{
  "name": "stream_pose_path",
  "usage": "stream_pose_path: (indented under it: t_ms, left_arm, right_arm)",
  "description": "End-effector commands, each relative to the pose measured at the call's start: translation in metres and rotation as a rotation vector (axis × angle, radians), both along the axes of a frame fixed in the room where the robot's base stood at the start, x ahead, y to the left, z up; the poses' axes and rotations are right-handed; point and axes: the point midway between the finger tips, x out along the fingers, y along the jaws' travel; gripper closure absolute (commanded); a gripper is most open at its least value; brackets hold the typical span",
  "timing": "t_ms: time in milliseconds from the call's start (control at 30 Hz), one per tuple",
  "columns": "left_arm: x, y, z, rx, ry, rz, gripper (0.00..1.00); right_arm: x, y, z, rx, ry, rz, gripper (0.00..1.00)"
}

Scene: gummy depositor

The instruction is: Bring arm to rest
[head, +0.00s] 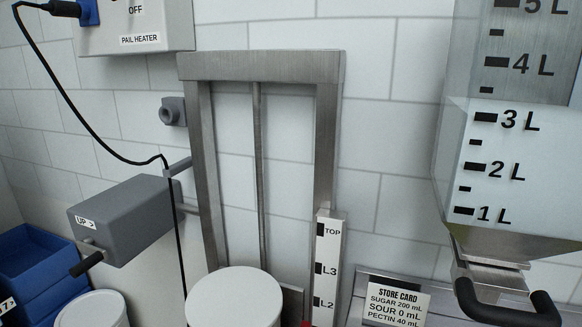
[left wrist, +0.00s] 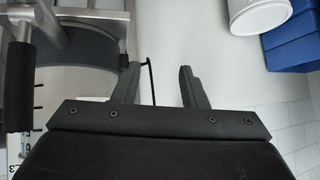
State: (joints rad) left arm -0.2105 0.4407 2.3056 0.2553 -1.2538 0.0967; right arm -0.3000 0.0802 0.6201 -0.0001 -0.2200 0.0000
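My left gripper (left wrist: 159,72) shows in the left wrist view with its two dark fingers spread apart. Nothing is clasped between them. A thin dark line, perhaps the cable, shows in the gap, and I cannot tell how far behind the fingers it is. Neither gripper shows in the head view. My right gripper is in no view.
The head view shows a steel frame (head: 330,130), white pail (head: 233,295), grey crank box (head: 135,220), pail heater (head: 140,15), blue bins (head: 38,265), a marked hopper (head: 515,160), its black handle (head: 505,310) and a store card (head: 395,303). A dark handle (left wrist: 18,90) stands left of my left gripper.

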Motion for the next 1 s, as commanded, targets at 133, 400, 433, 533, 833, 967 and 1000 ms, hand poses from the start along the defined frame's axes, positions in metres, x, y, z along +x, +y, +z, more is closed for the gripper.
stream_pose_path:
  t_ms: [133,400,433,533,833,967,1000]
  left_arm:
    - [-0.072,-0.009,-0.039,-0.001,0.180,0.087,0.61]
    - [-0.174,-0.021,-0.067,0.001,0.432,0.221,0.61]
    - [-0.184,-0.022,-0.068,0.001,0.457,0.235,0.61]
    - [-0.181,-0.019,-0.089,0.004,0.478,0.238,0.61]
    - [-0.166,-0.011,-0.168,-0.003,0.511,0.237,0.61]
    - [-0.166,-0.008,-0.213,-0.007,0.531,0.236,0.61]
    - [-0.166,-0.008,-0.226,-0.008,0.537,0.236,0.61]
  right_arm:
    - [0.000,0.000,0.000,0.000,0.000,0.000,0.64]
    - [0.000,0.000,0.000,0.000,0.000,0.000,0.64]
    - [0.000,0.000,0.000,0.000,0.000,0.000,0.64]
    - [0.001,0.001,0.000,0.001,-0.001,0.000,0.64]
    - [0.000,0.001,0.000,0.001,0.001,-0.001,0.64]
    - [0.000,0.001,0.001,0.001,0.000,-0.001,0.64]
    - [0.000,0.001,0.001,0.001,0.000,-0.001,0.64]
